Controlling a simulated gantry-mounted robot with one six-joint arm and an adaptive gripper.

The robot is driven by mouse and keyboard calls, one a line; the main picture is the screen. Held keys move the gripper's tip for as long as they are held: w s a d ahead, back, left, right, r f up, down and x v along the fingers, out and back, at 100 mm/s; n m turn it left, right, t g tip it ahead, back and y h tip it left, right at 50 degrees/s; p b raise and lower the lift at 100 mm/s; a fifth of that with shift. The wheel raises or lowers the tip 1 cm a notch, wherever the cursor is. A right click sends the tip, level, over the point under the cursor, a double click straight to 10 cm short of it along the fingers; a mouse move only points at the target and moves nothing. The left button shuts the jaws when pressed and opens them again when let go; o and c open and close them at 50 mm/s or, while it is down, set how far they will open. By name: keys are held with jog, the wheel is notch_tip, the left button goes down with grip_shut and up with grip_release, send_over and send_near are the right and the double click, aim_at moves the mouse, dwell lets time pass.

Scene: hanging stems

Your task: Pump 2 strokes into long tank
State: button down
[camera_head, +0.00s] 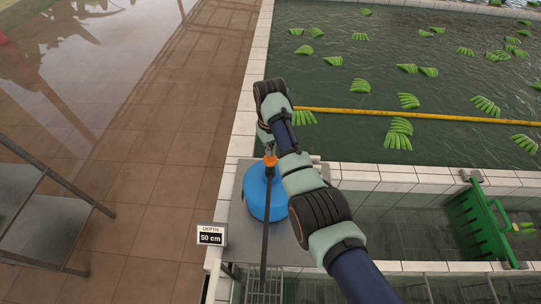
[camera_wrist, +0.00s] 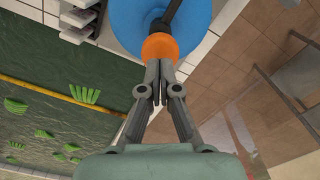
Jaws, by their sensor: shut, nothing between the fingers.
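A round blue container (camera_head: 257,194) stands on a grey stand at the tank corner. An orange piece (camera_head: 270,161) sits above it, at the end of a long dark bar (camera_head: 265,225). The wrist view shows the orange piece (camera_wrist: 160,47) right at my fingertips, with the blue container (camera_wrist: 197,16) behind it. My gripper (camera_wrist: 158,72) is shut and empty, its fingers together at the orange piece; whether they touch it I cannot tell. In the head view my arm partly covers the container. A large tank of dark water (camera_head: 350,80) holds floating green banana bunches.
A yellow pole (camera_head: 430,116) crosses the large tank. A "50 cm" depth sign (camera_head: 210,236) stands left of the stand. A metal table (camera_head: 40,225) is far left; tiled floor between is clear.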

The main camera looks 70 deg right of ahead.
aim_at(270, 159)
jog(key=shift+f, duration=0.1)
dwell(0.6)
jog(key=shift+f+b, duration=1.45)
jog(key=shift+f, duration=1.3)
jog(key=shift+r, duration=0.15)
notch_tip(270, 159, up, 3)
jog(key=p, duration=0.3)
jog(key=shift+r, duration=1.25)
jog(key=shift+r, duration=0.1)
jog(key=shift+r, duration=2.9)
